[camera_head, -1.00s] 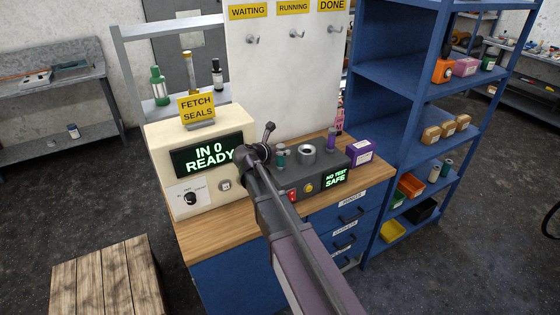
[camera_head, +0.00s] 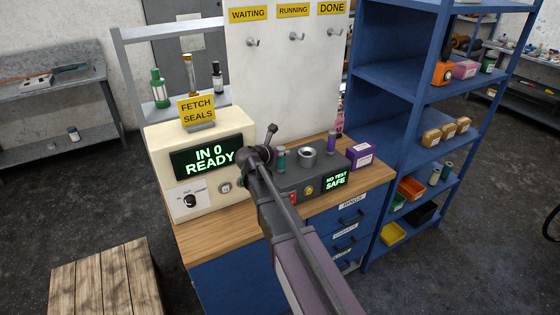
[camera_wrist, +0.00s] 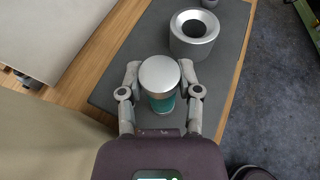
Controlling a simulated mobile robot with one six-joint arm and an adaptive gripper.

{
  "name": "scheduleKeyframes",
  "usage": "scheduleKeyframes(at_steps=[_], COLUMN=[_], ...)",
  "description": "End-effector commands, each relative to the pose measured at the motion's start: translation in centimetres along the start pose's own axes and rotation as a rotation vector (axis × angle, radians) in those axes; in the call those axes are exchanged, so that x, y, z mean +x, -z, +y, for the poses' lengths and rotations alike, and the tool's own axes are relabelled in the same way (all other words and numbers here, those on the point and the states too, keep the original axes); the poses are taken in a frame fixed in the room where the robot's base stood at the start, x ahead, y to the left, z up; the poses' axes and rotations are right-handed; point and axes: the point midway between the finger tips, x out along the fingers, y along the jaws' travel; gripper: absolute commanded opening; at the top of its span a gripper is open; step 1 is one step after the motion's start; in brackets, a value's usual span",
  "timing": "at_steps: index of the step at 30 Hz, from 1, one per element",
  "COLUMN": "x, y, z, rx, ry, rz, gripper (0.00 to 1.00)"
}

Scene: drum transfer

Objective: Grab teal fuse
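The teal fuse (camera_wrist: 161,103) stands upright, with a round silver cap on top, at the left end of the grey tester top. It also shows in the head view (camera_head: 281,160), just right of the end of my arm. In the wrist view my gripper (camera_wrist: 160,68) has one finger on each side of the fuse, and the fingertips look to be against it at the cap. The cap hides part of the contact. In the head view my fingers are hard to make out.
A silver ring-shaped socket (camera_wrist: 195,35) stands just beyond the fuse, and a purple fuse (camera_head: 331,141) past it. The cream console (camera_head: 160,145) is close on the left. A purple box (camera_head: 361,155) sits at right. Blue shelves (camera_head: 400,75) rise beyond.

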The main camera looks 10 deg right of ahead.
Motion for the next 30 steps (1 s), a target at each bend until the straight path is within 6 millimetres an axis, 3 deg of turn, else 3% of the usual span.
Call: scheduleKeyframes(at_steps=[17, 30], x=[-0.2, -1.5], y=[-0.5, -3.5], z=[0.0, 0.0], rx=[0.000, 0.000], ry=[0.000, 0.000], rz=[0.000, 0.000], gripper=[0.00, 0.00])
